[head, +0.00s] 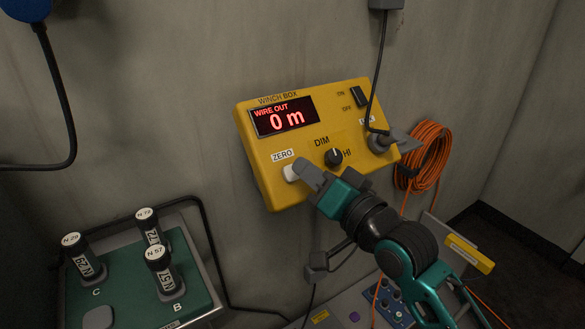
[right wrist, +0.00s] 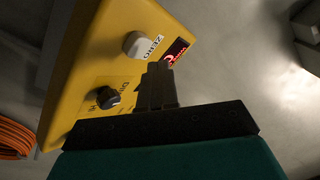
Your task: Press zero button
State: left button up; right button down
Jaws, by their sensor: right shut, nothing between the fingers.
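The yellow winch box (head: 262,161) is on the grey wall, and its red display (head: 285,116) reads "WIRE OUT 0 m". The white zero button (head: 290,173) sits at its lower left under a ZERO label. My right gripper (head: 301,168) is shut and empty, with its tips at the button in the head view. In the right wrist view the zero button (right wrist: 137,44) shows whole, just beyond and left of the shut fingertips (right wrist: 160,68). I cannot tell whether the tips touch it. My left gripper is not in view.
A black dimmer knob (head: 333,156), an on/off switch (head: 360,96) and a plugged cable are on the box. An orange cable coil (head: 424,155) hangs at right. A green tray (head: 125,272) with labelled black cylinders stands lower left. A control panel (head: 350,312) lies below.

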jog(key=s+d+r, duration=0.1)
jog(key=s+d+r+p, duration=0.1)
jog(key=r, duration=0.1)
jog(key=shift+s, duration=0.3)
dwell(0.5)
jog(key=s+d+f+n+g+h, duration=0.1)
jog(key=s+d+f+h, duration=0.2)
jog(key=f, duration=0.8)
jog(key=s+d+f+n+g+h, duration=0.1)
jog(key=s+d+f+h, duration=0.2)
jog(key=s+d+f, duration=0.4)
jog(key=s+d+f+g+h, duration=0.1)
jog(key=s+d+f+h, duration=0.3)
jog(key=f, duration=1.1)
jog(key=s+d, duration=0.2)
jog(key=s, duration=0.1)
jog(key=shift+n+g, duration=0.3)
jog(key=shift+n, duration=0.1)
